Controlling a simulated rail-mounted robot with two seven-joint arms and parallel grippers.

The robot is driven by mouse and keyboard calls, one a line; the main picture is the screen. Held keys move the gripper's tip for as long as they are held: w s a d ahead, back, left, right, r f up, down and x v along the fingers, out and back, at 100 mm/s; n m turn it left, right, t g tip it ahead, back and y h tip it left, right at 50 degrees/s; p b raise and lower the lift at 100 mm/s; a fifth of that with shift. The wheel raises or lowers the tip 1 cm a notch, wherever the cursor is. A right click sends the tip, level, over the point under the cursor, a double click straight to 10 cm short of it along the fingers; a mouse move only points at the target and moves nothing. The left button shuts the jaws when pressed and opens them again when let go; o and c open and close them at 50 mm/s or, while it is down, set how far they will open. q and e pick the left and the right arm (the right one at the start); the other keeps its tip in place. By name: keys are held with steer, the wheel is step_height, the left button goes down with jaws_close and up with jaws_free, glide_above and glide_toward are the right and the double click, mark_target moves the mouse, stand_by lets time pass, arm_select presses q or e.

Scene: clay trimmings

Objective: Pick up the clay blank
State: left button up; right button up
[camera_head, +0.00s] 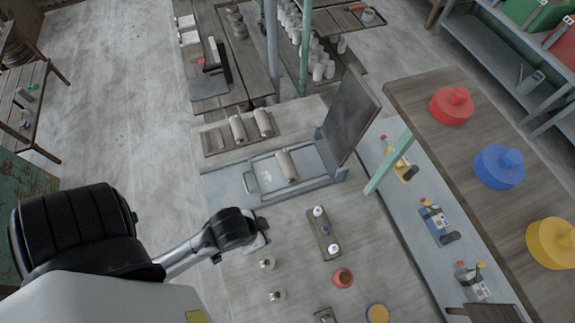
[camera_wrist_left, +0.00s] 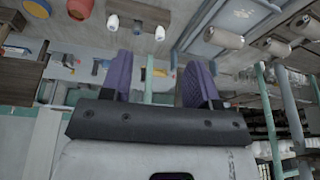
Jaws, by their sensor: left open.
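A pale cylindrical clay blank (camera_head: 287,166) lies on the grey tray of a press-like device with a raised dark plate. Two similar blanks (camera_head: 237,129) (camera_head: 263,122) lie on a wooden rack behind it, to the left. Several pale cylinders show at the upper right of the left wrist view, one (camera_wrist_left: 222,37) nearest the fingers. My left gripper (camera_head: 258,236) is in front of the device, apart from the blanks. In the left wrist view its purple-padded fingers (camera_wrist_left: 158,84) are spread, with nothing between them. My right gripper does not show.
A small board with white knobs (camera_head: 320,236), a red pot (camera_head: 342,277) and small pale items (camera_head: 267,262) stand near my left gripper. The raised plate (camera_head: 350,112) rises at the device's right.

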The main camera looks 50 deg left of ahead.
arm_select(q)
steer(key=o, duration=0.7)
steer(key=shift+c, duration=0.2)
